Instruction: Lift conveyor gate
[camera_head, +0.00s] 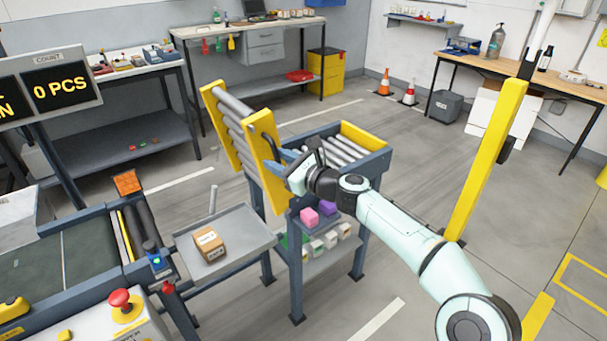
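The conveyor gate (264,160) is a hinged section with yellow side plates and grey rollers, left of centre in the head view. It stands tilted steeply up from the blue-grey conveyor frame (296,236). A dark curved handle is on its near yellow side plate. My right gripper (280,159) is at this plate, close to the handle, with the arm coming in from the lower right. The fingers are small and partly hidden, so I cannot tell whether they are closed on the handle. My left gripper is out of view.
Fixed rollers (340,152) lie right of the gate. A grey tray (250,230) with a cardboard box (209,245) is at its left, beside a belt conveyor (60,262). A yellow post (488,155) stands at the right. Open floor lies behind.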

